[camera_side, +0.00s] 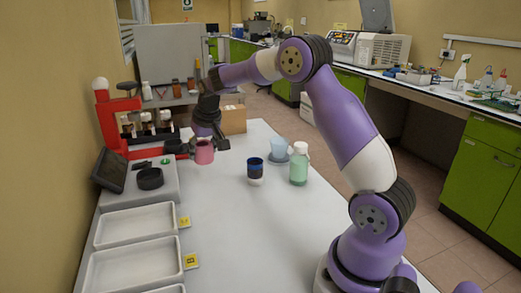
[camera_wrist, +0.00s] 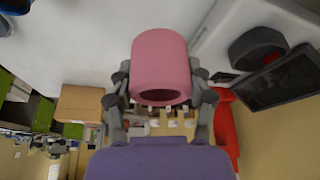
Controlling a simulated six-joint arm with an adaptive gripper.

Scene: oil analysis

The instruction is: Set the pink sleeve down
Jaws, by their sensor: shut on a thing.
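The pink sleeve (camera_side: 204,152) is a short hollow cylinder. In the side view it is at the far left part of the white table, between my gripper's fingers. My gripper (camera_side: 197,148) is shut on it. In the wrist view the pink sleeve (camera_wrist: 161,66) is large, with its open end facing the camera, and my gripper's fingers (camera_wrist: 160,88) press it from both sides. I cannot tell whether its base touches the table.
A black-and-blue jar (camera_side: 255,172), a green bottle (camera_side: 299,164) and a light blue cup (camera_side: 279,148) stand right of the sleeve. A grey device (camera_side: 140,185), a red rack (camera_side: 110,125) and white trays (camera_side: 135,225) line the left. The table's front middle is clear.

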